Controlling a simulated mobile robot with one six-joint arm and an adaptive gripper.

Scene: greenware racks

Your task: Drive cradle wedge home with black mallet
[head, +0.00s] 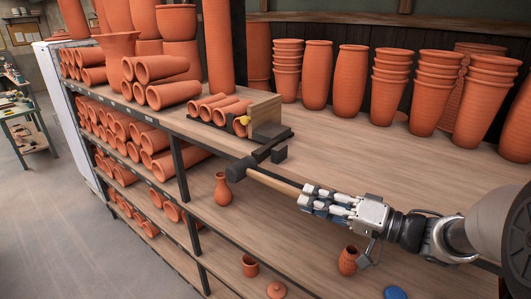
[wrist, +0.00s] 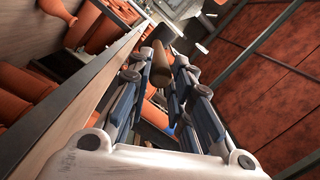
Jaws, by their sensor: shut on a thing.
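In the head view my gripper (head: 306,196) is shut on the pale wooden handle (head: 273,183) of the black mallet. The mallet's dark head (head: 237,172) is to the left of my gripper, at the shelf's front edge. Beyond it stands the cradle, with an upright wooden end block (head: 264,106), a dark base and a small yellow piece (head: 244,120). Terracotta tubes lie against it. A small black block (head: 279,154) is near the mallet head; I cannot tell whether it is the wedge. In the wrist view the handle (wrist: 161,68) shows between the fingers.
Stacked terracotta pots (head: 437,90) line the back of the shelf. Piled tubes (head: 165,80) fill its left end. A small vase (head: 222,190) and a pot (head: 348,260) stand on the lower shelf. The upper board (head: 350,140) is bare in the middle.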

